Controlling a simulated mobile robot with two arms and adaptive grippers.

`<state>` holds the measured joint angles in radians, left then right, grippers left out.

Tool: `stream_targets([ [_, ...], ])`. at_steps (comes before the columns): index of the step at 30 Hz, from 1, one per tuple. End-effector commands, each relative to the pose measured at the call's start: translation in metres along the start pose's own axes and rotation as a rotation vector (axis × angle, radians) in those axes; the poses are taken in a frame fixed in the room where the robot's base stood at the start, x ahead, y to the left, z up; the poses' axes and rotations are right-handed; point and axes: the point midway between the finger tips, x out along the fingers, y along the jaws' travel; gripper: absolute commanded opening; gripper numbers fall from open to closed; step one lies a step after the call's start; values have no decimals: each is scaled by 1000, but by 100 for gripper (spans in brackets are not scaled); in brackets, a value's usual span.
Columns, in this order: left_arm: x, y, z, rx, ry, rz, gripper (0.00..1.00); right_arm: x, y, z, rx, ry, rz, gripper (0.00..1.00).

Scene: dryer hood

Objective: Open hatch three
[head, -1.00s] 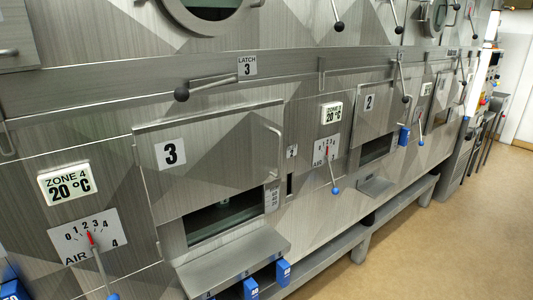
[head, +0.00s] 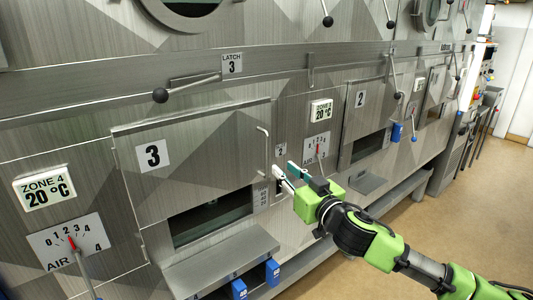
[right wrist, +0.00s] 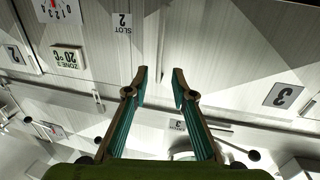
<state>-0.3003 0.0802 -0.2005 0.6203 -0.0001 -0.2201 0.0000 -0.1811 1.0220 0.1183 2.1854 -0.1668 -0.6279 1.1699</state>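Hatch three (head: 205,165) is a wide grey metal panel marked with a black 3. It looks closed against the wall above a dark slot (head: 212,217). Its upright bar handle (head: 264,148) is at the right edge. The latch 3 lever (head: 160,96) with a black ball points left above it. My right gripper (head: 284,170) is open and empty just right of the handle's lower end. In the right wrist view, which is upside down, the right gripper (right wrist: 160,72) has its fingers spread toward a thin upright bar, probably the handle (right wrist: 162,45). Contact cannot be told. My left gripper is out of view.
A tray ledge (head: 220,262) juts out below the slot, with blue-tipped parts under it. An air lever (head: 86,275) is at lower left. Hatch two (head: 365,110) is farther right. The floor (head: 480,190) at right is clear.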

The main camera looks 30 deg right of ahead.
Motion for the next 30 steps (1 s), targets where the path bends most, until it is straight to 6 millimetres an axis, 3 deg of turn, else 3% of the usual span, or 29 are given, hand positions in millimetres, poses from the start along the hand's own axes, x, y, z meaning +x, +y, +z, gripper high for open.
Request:
stream_targets([
  [21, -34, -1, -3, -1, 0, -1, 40, 96, 1, -3, 0, 1, 2, 24],
  [30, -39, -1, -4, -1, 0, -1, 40, 113, 0, 0, -1, 0, 0, 24],
])
